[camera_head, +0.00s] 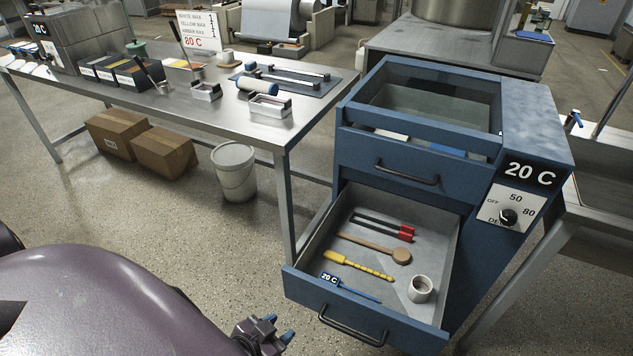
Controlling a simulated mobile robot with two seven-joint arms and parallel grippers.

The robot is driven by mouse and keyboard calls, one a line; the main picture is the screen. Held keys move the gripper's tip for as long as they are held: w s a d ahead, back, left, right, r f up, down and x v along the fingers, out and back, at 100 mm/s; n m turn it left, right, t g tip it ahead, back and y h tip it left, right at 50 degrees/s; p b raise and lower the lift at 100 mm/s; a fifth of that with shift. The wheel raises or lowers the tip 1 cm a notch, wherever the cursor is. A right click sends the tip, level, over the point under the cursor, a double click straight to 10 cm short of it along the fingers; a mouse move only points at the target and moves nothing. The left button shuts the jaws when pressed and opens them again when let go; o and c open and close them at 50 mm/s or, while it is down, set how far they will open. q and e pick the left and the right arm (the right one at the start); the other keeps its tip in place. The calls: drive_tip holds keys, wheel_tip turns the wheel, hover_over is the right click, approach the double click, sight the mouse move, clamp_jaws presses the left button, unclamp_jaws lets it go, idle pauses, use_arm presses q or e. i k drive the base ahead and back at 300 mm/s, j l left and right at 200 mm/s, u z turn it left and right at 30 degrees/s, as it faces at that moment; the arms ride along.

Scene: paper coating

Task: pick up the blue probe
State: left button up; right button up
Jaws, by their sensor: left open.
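A thin blue probe (358,290) with a dark blue "20 C" tag at its left end lies flat in the open lower drawer (318,299) of a blue cabinet. It is the item nearest the drawer's front. My left gripper (279,328) is at the bottom of the view, outside the drawer and left of its front panel. Its blue-tipped fingers are apart with nothing visible between them. It does not touch the probe. My right gripper is not in view.
Behind the probe lie a yellow stick (358,265), a wooden spoon-like tool (375,249) and red-ended black rods (384,226). A small pale cup (420,289) stands right of the probe. The drawer handle (352,326) juts out near my left gripper. A steel table (228,118) stands behind.

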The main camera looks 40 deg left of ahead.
sight(326, 277)
drive_tip(key=u, duration=0.9)
drive_tip(key=l+u, duration=0.1)
drive_tip(key=l, duration=0.3)
drive_tip(key=k+l+u, duration=0.15)
drive_tip(key=l, duration=0.25)
drive_tip(key=k+l+u, duration=0.1)
drive_tip(key=l, duration=0.3)
